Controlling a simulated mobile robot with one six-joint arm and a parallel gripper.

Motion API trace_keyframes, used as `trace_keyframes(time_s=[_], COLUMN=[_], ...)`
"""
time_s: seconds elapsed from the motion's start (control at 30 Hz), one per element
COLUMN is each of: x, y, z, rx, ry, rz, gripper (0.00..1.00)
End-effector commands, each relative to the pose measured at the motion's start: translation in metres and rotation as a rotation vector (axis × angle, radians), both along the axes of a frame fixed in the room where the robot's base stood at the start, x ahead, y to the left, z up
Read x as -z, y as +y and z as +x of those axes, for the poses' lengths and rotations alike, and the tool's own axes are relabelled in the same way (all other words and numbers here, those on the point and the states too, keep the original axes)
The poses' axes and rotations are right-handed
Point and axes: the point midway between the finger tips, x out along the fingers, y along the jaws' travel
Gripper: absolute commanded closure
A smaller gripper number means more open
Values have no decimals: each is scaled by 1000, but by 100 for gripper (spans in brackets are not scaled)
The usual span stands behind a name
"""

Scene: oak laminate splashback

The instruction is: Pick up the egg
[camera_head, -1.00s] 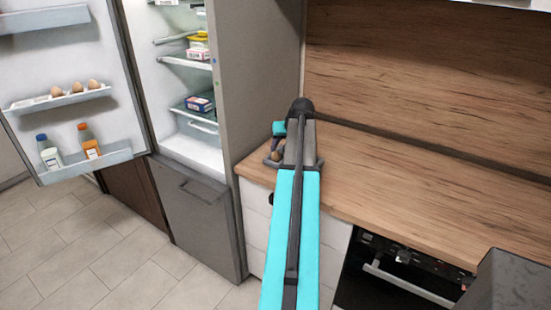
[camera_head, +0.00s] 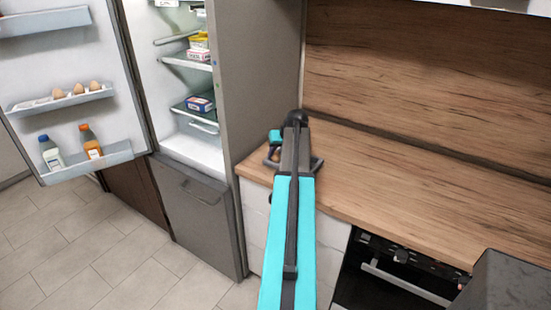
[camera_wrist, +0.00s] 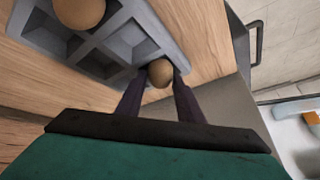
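A brown egg (camera_wrist: 160,71) sits at the corner of a grey egg tray in the wrist view. The grey tray (camera_wrist: 125,38) has square cells and lies on the wooden worktop. My gripper (camera_wrist: 160,84) has its two dark fingers on either side of this egg at their tips. No clear gap shows between fingers and egg, but contact cannot be made out. A second brown egg (camera_wrist: 80,10) is in the tray at the top left. In the head view my arm covers most of the tray, and my gripper (camera_head: 276,150) is over the worktop's left end.
The open fridge door (camera_head: 75,75) at the left has several eggs (camera_head: 78,89) and two bottles (camera_head: 92,142) on its shelves. The fridge side (camera_head: 262,75) stands close left of the worktop. The worktop (camera_head: 400,180) to the right is clear, with a splashback behind.

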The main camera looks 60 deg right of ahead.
Motion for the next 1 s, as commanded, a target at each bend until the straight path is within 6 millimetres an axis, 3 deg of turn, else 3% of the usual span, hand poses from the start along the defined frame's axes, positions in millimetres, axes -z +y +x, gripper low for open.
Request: trace_keyframes(time_s=[0.33, 0.5, 1.0], x=[0, 0, -6], y=[0, 0, 0], z=[0, 0, 1], rx=[0, 0, -1], ry=[0, 0, 0], rz=[0, 0, 0], gripper=[66, 93, 93])
